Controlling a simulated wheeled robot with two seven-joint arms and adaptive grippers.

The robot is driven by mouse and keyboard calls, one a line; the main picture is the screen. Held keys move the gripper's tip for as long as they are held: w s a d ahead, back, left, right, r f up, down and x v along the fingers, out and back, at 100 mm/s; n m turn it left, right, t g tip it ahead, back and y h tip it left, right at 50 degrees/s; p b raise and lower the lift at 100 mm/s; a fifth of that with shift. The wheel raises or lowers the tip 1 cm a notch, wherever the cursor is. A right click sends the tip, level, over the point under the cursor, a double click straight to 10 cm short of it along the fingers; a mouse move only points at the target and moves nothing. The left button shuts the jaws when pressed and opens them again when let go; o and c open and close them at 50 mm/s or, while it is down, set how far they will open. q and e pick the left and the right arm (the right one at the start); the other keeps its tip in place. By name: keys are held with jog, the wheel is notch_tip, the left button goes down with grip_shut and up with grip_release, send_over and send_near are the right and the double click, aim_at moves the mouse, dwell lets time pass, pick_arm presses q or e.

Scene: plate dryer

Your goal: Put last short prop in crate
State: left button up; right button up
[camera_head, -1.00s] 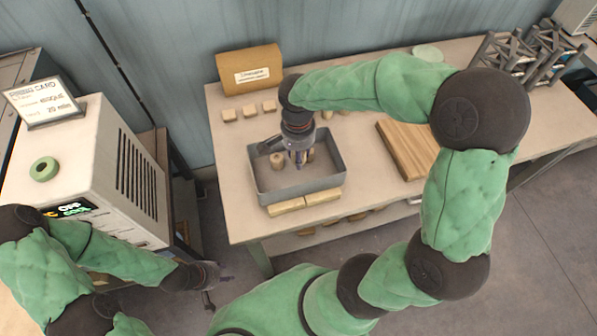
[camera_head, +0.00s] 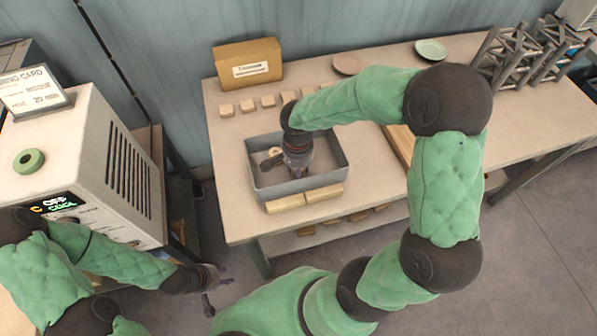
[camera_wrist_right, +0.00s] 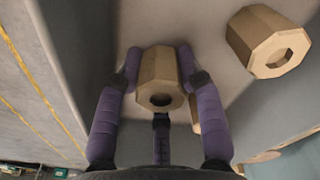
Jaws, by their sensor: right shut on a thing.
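The grey crate (camera_head: 318,181) stands on the bench. My right gripper (camera_head: 298,172) reaches down inside it. In the right wrist view its purple fingers are shut around a short octagonal wooden prop (camera_wrist_right: 158,80) with a hole in its end. The prop is low in the crate; whether it touches the floor I cannot tell. Another short prop (camera_wrist_right: 268,42) stands apart to the right in that view, and part of a third wooden piece (camera_wrist_right: 195,114) shows behind a finger. My left gripper (camera_head: 220,287) is open and empty, beside the white machine, away from the bench.
Wooden boards (camera_head: 398,141), plates (camera_head: 431,50) and metal racks (camera_head: 515,55) are to the right. The white machine (camera_head: 70,150) stands left.

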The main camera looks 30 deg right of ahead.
jog(key=shift+f, duration=0.25)
jog(key=shift+f, duration=0.15)
jog(key=o, duration=0.9)
jog(key=shift+r, duration=0.2)
notch_tip(320, 180, up, 12)
jog(key=p, duration=0.3)
jog(key=shift+a, duration=0.1)
